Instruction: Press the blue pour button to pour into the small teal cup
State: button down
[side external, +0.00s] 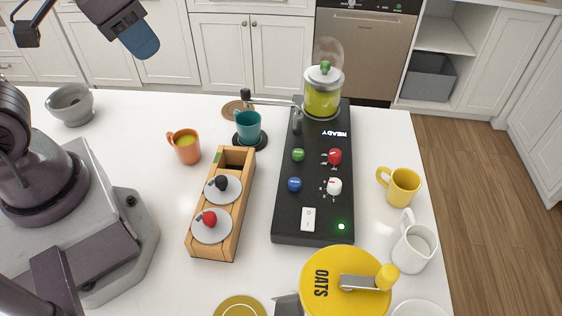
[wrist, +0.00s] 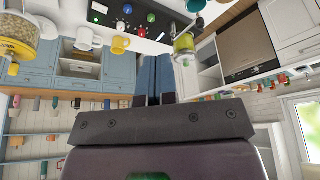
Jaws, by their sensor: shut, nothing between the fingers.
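The blue button (side external: 294,184) is on the black machine panel (side external: 318,222), below the green button (side external: 298,155). In the wrist view the blue button (wrist: 151,18) shows near the top. The teal cup (side external: 249,124) stands upright on a round black pad at the spout on the machine's left. My gripper (side external: 143,42) is high at the top left of the side view, far from the button. Its blue fingers (wrist: 155,78) are together and empty in the wrist view.
The panel has a red knob (side external: 335,157), a white knob (side external: 334,186), a rocker switch (side external: 308,219) and a lit green light (side external: 341,226). A glass jar (side external: 323,97) holds yellow-green liquid. An orange cup (side external: 185,147) and a wooden box (side external: 217,240) stand to the left.

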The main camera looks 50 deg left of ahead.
jog(key=w+d+f+n+g+h, duration=0.1)
jog(key=w+d+f+n+g, duration=0.1)
jog(key=w+d+f, duration=0.5)
jog(key=n+t, duration=0.7)
jog(key=n, duration=1.7)
send_over(295, 184)
notch_tip(295, 184, down, 10)
jog(key=shift+r, duration=0.2)
jog(key=shift+f, duration=0.1)
jog(key=shift+f, duration=4.35)
jog(key=shift+f, duration=0.4)
